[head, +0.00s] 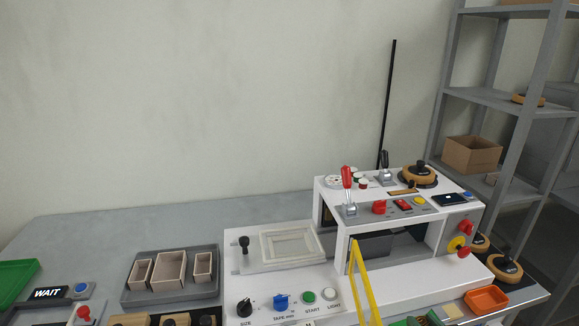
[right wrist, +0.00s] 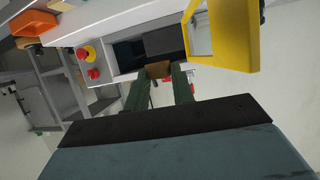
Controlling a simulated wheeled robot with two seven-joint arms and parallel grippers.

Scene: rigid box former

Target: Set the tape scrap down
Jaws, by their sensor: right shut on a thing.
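My right gripper (right wrist: 159,82) is shut on a small brown piece, the tape scrap (right wrist: 158,69), which shows between its green fingertips in the right wrist view. In the head view only the green finger parts of the right gripper (head: 421,321) show at the bottom edge, in front of the white machine (head: 390,290). I cannot make out the scrap there. In the right wrist view the scrap appears against the machine's dark opening; I cannot tell whether it touches anything. My left gripper is not in view.
A yellow frame (head: 366,285) stands close left of the right gripper. An orange bin (head: 486,299) and a small yellowish pad (head: 452,311) lie to its right. A grey tray (head: 171,295) with several tan boxes stands left of the machine. The table's back left (head: 110,232) is clear.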

